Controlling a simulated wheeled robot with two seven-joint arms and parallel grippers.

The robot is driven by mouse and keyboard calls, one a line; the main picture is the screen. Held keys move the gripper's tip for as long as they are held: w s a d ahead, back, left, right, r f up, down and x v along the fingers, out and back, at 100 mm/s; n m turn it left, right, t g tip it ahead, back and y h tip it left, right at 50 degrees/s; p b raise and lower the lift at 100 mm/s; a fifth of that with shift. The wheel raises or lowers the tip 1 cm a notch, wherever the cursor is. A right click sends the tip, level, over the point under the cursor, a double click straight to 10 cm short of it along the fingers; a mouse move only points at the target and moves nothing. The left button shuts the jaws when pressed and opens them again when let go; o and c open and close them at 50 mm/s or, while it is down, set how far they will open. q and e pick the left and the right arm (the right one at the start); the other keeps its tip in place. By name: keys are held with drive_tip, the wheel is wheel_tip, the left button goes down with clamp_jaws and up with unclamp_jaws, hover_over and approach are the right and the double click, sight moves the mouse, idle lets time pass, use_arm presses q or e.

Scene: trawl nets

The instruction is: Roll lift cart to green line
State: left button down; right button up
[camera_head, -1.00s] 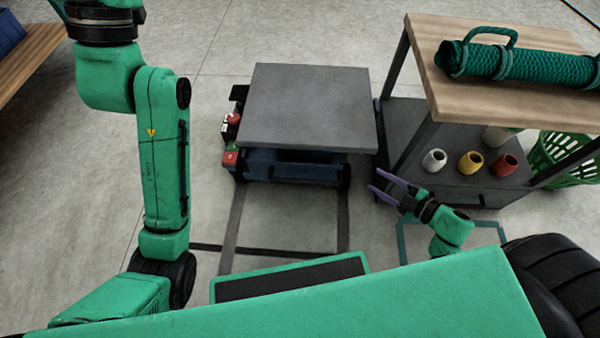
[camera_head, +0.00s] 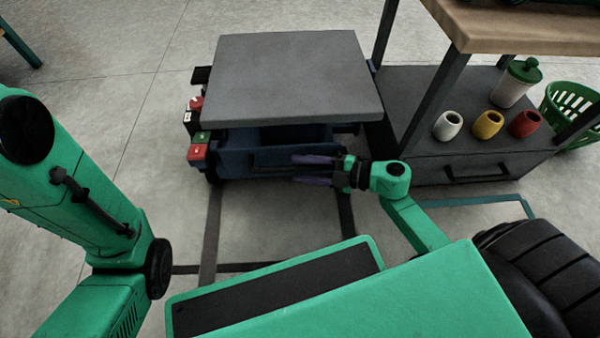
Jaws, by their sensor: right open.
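The lift cart has a flat grey top (camera_head: 298,80) and a dark blue body (camera_head: 240,150). It stands in the upper middle of the head view, just left of the workbench. Red, black and green control blocks (camera_head: 197,152) sit at its left front corner. My right gripper (camera_head: 305,170) is open, its purple fingers pointing left in front of the cart's near side, low by the blue body. I cannot tell whether they touch it. A teal-green line (camera_head: 480,200) lies on the floor before the workbench. My left arm shows at the left, but its gripper is out of view.
The wood-topped workbench (camera_head: 540,22) has a grey lower shelf (camera_head: 470,100) with white, yellow and red spools and a green-lidded jar (camera_head: 517,82). Dark floor strips (camera_head: 212,235) run from the cart towards me. Floor left of the cart is clear.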

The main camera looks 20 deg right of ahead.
drive_tip(key=shift+w+a+f, duration=0.1)
drive_tip(key=shift+w+a, duration=0.2)
drive_tip(key=shift+a, duration=0.1)
clamp_jaws()
idle(1.2)
